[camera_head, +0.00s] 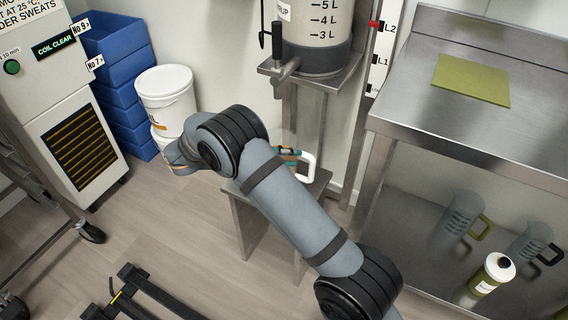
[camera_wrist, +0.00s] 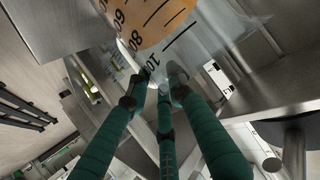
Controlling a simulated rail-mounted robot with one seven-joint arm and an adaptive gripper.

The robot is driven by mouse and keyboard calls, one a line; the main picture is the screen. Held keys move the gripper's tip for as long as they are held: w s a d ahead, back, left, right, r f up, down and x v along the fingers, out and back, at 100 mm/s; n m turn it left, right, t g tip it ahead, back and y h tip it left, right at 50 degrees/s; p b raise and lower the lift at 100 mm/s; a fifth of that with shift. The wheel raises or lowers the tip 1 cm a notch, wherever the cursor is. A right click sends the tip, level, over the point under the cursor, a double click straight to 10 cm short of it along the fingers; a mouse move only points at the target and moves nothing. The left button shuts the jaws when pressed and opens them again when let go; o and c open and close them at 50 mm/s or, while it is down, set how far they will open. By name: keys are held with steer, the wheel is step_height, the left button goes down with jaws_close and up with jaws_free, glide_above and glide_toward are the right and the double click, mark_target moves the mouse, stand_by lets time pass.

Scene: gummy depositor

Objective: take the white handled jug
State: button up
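The white-handled jug shows in the head view mainly as its white handle (camera_head: 308,165), over the small metal stand under the hopper. My arm hides most of its body. In the wrist view, a clear jug wall with black scale marks and orange contents (camera_wrist: 150,22) fills the top, close beyond my fingertips. My gripper (camera_wrist: 154,88) has teal fingers with dark tips, standing apart with a visible gap. In the head view, a bit of my gripper (camera_head: 288,153) shows just left of the handle. Whether the fingers touch the handle is unclear.
The hopper (camera_head: 316,45) with its tap hangs above the small stand (camera_head: 247,208). A steel table (camera_head: 480,130) stands at right, with jugs with green (camera_head: 482,228) and black (camera_head: 550,254) handles on its lower shelf. White buckets (camera_head: 166,90) and blue crates (camera_head: 115,50) stand left.

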jaws_close()
steer(key=shift+s, duration=0.1)
stand_by(0.5)
